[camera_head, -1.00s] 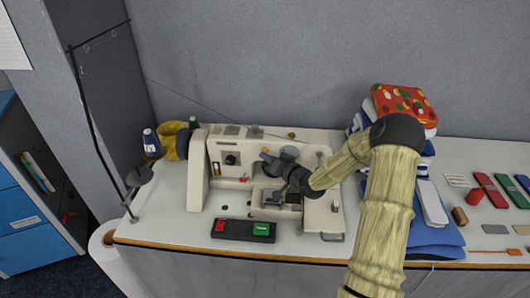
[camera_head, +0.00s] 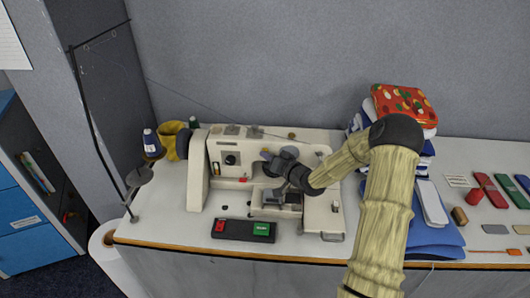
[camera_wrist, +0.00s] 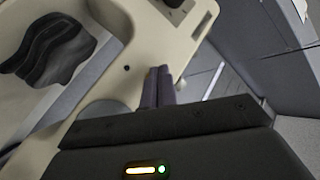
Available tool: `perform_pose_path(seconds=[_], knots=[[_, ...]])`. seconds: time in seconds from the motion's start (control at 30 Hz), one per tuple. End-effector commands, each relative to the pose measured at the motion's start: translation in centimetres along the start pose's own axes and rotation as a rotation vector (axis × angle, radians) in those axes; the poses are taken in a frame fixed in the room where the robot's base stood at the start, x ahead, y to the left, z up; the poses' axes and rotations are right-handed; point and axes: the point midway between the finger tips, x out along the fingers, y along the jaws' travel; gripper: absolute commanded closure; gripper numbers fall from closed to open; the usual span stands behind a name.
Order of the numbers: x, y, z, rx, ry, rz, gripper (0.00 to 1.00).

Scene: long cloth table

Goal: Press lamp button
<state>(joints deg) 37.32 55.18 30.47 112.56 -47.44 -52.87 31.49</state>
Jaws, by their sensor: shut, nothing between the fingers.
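A cream sewing machine (camera_head: 228,190) stands on the table. A small red button (camera_head: 243,180) shows low on its front, and a dark knob (camera_head: 231,160) above it. I cannot tell which control is the lamp button. My gripper (camera_head: 266,155) is shut and empty at the machine's upper middle. In the wrist view its two purple-grey fingertips (camera_wrist: 158,82) lie together over the cream machine body (camera_wrist: 135,38). A small dark round spot (camera_wrist: 126,68) sits left of the tips. I cannot tell if the tips touch the machine. My wrist hides part of the machine.
A black box (camera_head: 243,231) with red and green buttons lies in front of the machine. Folded cloths (camera_head: 432,226) are stacked at right, beside my arm. A thin dark stand (camera_head: 95,125) and thread cones (camera_head: 152,143) are at left. A grey wall stands behind.

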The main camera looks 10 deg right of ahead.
Motion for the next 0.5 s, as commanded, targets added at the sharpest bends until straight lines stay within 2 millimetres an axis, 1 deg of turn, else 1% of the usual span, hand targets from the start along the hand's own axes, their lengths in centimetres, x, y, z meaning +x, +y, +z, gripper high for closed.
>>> perform_pose_path(seconds=[0.27, 0.5], knots=[[-0.01, -0.01, -0.01, 0.000, 0.000, 0.000, 1.00], [-0.60, -0.41, 0.42, 0.000, 0.000, 0.000, 1.00]])
